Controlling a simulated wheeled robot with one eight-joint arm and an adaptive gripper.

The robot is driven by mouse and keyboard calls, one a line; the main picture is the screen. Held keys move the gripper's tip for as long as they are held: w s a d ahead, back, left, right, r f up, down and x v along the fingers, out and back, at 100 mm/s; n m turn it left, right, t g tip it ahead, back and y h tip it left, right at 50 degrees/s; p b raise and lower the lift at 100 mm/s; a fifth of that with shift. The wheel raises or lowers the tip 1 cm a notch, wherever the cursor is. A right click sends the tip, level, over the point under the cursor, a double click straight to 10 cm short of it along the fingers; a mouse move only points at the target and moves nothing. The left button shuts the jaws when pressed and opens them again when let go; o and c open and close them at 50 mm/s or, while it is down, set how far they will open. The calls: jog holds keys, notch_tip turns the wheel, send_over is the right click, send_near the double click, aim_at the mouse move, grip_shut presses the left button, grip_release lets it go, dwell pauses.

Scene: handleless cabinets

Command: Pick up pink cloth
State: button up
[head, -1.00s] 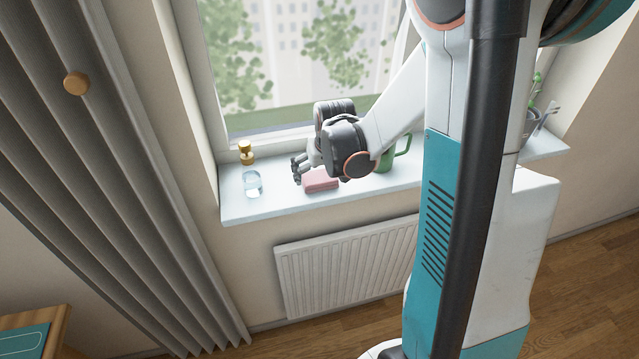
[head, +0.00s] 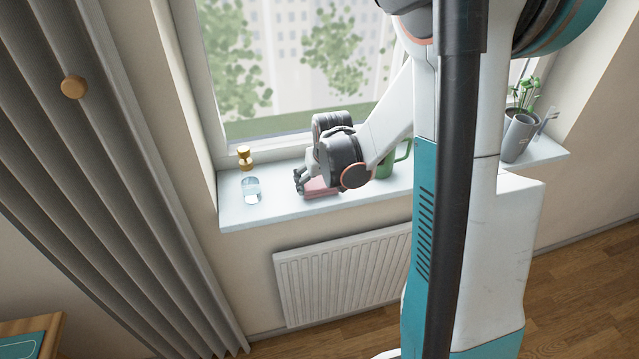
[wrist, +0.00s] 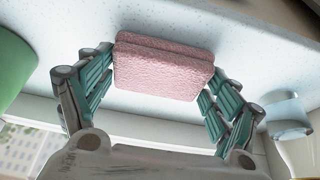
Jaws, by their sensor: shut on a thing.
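The pink cloth (head: 318,188) is a folded block on the white windowsill, partly hidden by my gripper in the head view. In the wrist view the pink cloth (wrist: 163,66) sits between the two teal fingers, with a finger against each short side. My gripper (head: 303,182) is shut on the cloth; it also shows in the wrist view (wrist: 160,84). I cannot tell whether the cloth is clear of the sill.
A clear glass (head: 251,190) and a gold-coloured object (head: 244,157) stand left of the gripper. A green mug (head: 388,164) stands close on the right, partly behind my arm. A grey pot with a plant (head: 518,137) is farther right. A radiator (head: 343,275) hangs below the sill (head: 270,215).

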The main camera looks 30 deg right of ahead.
aim_at(320, 183)
notch_tip(320, 183, up, 20)
jog(key=p, duration=0.6)
